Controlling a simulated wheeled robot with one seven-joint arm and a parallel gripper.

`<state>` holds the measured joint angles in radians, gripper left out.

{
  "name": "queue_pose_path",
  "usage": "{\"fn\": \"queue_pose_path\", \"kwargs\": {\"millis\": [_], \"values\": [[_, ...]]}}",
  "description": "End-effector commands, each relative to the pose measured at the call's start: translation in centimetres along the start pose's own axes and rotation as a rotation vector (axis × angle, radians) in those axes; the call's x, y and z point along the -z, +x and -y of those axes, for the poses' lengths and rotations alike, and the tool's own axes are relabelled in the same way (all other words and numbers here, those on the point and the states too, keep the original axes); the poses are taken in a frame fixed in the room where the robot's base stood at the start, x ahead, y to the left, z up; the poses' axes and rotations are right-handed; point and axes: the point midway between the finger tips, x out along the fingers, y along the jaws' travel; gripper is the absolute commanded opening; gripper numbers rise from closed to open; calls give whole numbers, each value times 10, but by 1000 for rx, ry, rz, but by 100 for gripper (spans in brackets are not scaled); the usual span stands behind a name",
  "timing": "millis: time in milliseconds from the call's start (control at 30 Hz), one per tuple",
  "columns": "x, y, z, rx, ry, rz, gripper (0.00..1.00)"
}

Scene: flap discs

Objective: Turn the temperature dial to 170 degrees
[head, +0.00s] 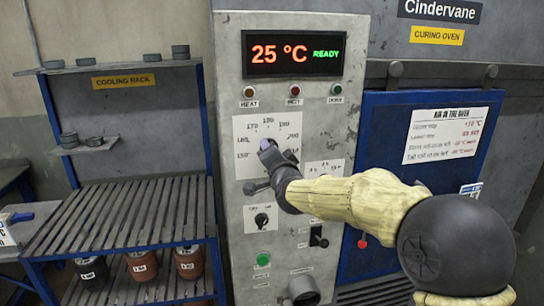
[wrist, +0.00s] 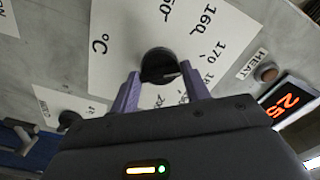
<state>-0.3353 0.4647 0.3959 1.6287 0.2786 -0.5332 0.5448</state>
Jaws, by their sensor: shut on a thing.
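The temperature dial (wrist: 158,63) is a black round knob on a white scale plate (head: 290,128) on the grey oven panel. In the wrist view it sits between the two purple fingers of my gripper (wrist: 161,80), which is shut on it. In the head view my gripper (head: 269,150) reaches the plate from the right and covers most of the dial. The printed 170 mark (wrist: 220,52) shows to the right of the dial in the wrist view. I cannot tell which mark the dial points to. The display (head: 293,54) reads 25 °C and READY in green.
Below are a second plate with its own knob (head: 323,173), a small black switch (head: 262,218), a green button (head: 263,259) and a black lever (head: 319,237). The blue-framed oven door (head: 372,130) is at right. A cooling rack (head: 125,225) stands at left.

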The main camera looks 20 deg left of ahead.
Motion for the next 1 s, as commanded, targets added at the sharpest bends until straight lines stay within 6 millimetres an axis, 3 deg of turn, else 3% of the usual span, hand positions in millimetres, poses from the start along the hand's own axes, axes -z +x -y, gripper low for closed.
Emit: {"fn": "queue_pose_path", "kwargs": {"millis": [167,200,300,667,1000], "values": [[0,0,-1,-2,-1,1,24],[0,0,-1,-2,-1,2,54],[0,0,-1,-2,-1,1,68],[0,-4,0,0,-2,-1,68],[-1,-47,-2,0,-4,-1,68]]}}
